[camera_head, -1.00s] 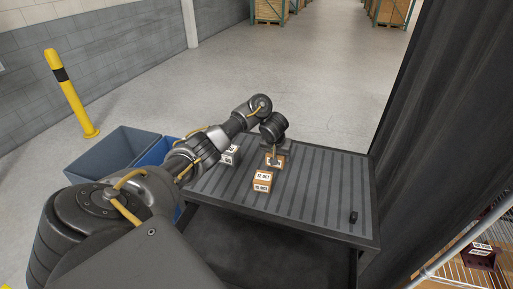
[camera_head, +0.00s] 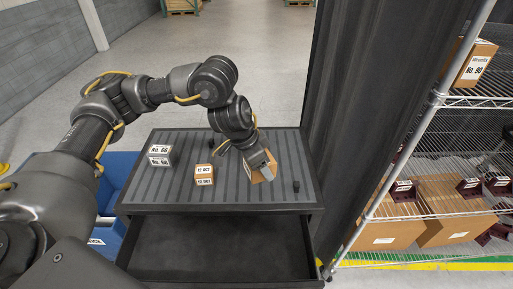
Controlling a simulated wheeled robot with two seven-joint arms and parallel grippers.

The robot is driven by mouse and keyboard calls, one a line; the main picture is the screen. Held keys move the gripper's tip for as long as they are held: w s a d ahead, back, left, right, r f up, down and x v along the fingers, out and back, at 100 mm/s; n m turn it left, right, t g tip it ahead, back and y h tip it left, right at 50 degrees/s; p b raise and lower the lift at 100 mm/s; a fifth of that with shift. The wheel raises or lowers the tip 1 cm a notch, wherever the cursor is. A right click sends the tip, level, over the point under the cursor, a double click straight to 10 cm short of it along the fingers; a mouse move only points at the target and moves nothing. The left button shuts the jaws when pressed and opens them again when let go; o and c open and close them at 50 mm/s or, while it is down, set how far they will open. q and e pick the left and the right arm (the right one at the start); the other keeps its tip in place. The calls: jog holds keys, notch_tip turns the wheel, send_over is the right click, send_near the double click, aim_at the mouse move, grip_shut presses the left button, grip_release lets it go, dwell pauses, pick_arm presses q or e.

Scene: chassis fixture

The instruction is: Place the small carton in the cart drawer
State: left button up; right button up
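The cart (camera_head: 140,190) has a grey ribbed top, with a dark open drawer (camera_head: 215,250) below its front edge. My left arm reaches in from the left, and its gripper (camera_head: 262,168) is over the right part of the cart top. It appears shut on a small orange-brown carton (camera_head: 264,176), which looks tilted and is partly hidden by the fingers. Whether this carton touches the top is hard to tell. Another small orange carton with white labels (camera_head: 204,175) stands left of the gripper. My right gripper is out of view.
A grey box with white labels (camera_head: 160,155) stands at the cart's back left. A small black object (camera_head: 296,186) is near the right edge. Blue bins (camera_head: 110,205) stand left of the cart. A dark curtain (camera_head: 355,110) and wire shelving with boxes (camera_head: 440,215) are at right.

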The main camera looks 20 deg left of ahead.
pick_arm(q)
jog(key=s+a+f+m+b, duration=0.2)
jog(key=s+f+b, duration=0.4)
jog(key=f+b, duration=0.3)
jog(key=shift+f+h, duration=0.4)
jog(key=shift+f, duration=0.45)
jog(key=shift+s+a, duration=0.1)
